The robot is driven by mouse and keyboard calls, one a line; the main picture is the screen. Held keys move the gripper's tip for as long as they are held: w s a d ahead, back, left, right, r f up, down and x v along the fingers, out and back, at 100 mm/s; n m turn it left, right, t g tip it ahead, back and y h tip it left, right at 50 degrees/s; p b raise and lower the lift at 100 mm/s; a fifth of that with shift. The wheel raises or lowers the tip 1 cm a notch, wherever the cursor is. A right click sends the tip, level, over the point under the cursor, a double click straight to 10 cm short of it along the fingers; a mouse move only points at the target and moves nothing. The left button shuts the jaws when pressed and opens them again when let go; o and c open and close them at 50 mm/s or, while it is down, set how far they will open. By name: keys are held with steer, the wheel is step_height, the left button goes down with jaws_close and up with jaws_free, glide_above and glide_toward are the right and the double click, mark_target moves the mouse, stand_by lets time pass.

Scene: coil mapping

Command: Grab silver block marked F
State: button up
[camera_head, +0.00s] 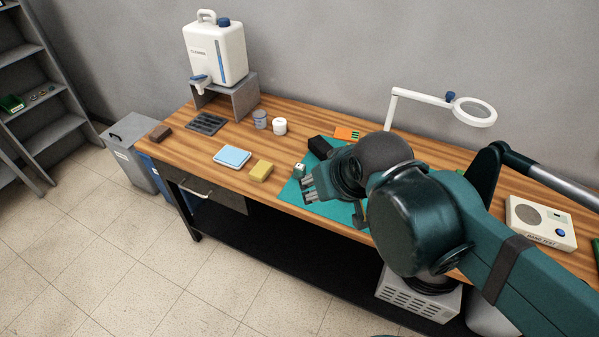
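A small pale, silvery block (299,170) sits near the left edge of the teal mat (340,212) on the workbench. Any letter on it is too small to read. My gripper (307,189) is over the mat, its fingers pointing left, just in front of the block in the picture. I cannot tell whether the fingers touch the block or how far apart they are. My arm hides much of the mat and whatever lies behind it.
A yellow sponge (261,171) and a blue cloth (232,157) lie left of the mat. A black item (321,147) and an orange item (347,133) are behind. A magnifier lamp (473,111) stands at the back; a white device (541,222) is right.

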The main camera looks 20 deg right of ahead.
steer(key=shift+w, duration=0.15)
steer(key=m+g+h+p, duration=0.1)
steer(key=m+g+h, duration=0.25)
steer(key=m, duration=0.55)
glide_above(300, 166)
steer(key=s+a, duration=0.2)
step_height(300, 166, down, 17)
steer(key=shift+d+y, duration=0.15)
steer(key=shift+y, duration=0.1)
steer(key=shift+x, duration=1.25)
steer(key=shift+f, duration=0.1)
